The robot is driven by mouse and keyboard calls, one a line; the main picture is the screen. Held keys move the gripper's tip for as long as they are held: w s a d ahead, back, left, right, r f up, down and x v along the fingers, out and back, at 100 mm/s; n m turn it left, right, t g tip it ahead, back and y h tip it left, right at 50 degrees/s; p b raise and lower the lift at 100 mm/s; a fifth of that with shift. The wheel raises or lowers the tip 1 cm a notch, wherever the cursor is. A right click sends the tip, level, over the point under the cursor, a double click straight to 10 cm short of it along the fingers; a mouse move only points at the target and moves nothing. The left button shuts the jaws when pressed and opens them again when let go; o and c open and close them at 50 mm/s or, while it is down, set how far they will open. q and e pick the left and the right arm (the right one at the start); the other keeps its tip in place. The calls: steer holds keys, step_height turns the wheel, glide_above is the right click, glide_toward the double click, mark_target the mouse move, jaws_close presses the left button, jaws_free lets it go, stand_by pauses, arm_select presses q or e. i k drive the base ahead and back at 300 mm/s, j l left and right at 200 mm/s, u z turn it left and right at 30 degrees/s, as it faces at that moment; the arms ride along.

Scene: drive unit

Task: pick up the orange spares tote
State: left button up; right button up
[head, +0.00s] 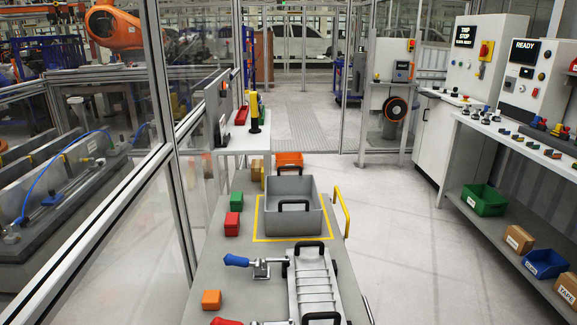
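An orange tote (290,159) sits at the far end of the grey bench, behind a larger grey tote (308,222) with black handles. The grey tote hides the lower part of the orange one, and only its upper part shows. No label can be read on it. Neither of my grippers is in the head view.
The grey tote stands inside a yellow outline on the bench (212,262). Green (236,201), red (232,224) and orange (211,300) blocks line the left side. Floor right of the bench is clear.

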mark_target(297, 157)
steer(key=z, duration=0.65)
steer(key=i+l+z, duration=0.15)
steer(key=l, duration=0.25)
steer(key=i+l+z, duration=0.1)
steer(key=l, duration=0.3)
steer(key=i+l+z, duration=0.15)
steer(key=l, duration=0.2)
steer(key=i+l+z, duration=0.1)
steer(key=i+l, duration=0.15)
steer(key=i+l+z, duration=0.15)
steer(key=l, duration=0.3)
steer(key=i+l+u, duration=0.1)
steer(key=i, duration=0.35)
steer(key=i+l+u, duration=0.1)
steer(key=i+l, duration=0.25)
steer(key=i+j+u, duration=0.1)
steer(key=i+u, duration=0.35)
steer(key=i, duration=0.2)
steer(key=i+l+u, duration=0.1)
steer(key=i+u, duration=0.4)
steer(key=i, duration=0.15)
steer(key=i+u, duration=0.1)
steer(key=i, duration=1.35)
steer(key=i+l, duration=0.1)
steer(key=i, duration=1.3)
steer(key=i+u, duration=0.25)
steer(key=i, duration=0.5)
steer(key=i+u, duration=0.3)
steer(key=i, duration=0.45)
